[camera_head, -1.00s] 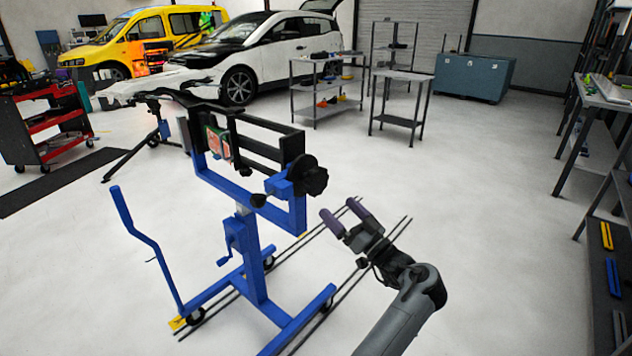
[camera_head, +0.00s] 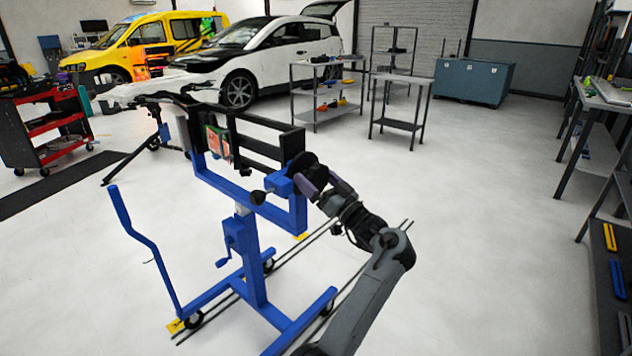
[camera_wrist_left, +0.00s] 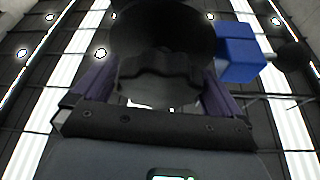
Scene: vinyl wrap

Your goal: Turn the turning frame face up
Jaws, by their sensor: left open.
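The turning frame (camera_head: 250,208) is a blue stand on wheels with a U-shaped blue bracket. It carries a black rectangular frame (camera_head: 262,150) with a small green and red panel. A black lobed knob (camera_head: 303,163) sits at its near right end. My left gripper (camera_head: 318,182) is at this knob, with its purple fingers open. In the left wrist view the dark knob (camera_wrist_left: 160,75) lies between the two fingers, and a blue block (camera_wrist_left: 238,52) shows beside it. I cannot tell whether the fingers touch the knob. My right gripper is out of view.
A red tool cart (camera_head: 48,128) stands left and grey shelves (camera_head: 325,88) stand behind. The floor right of the stand is open.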

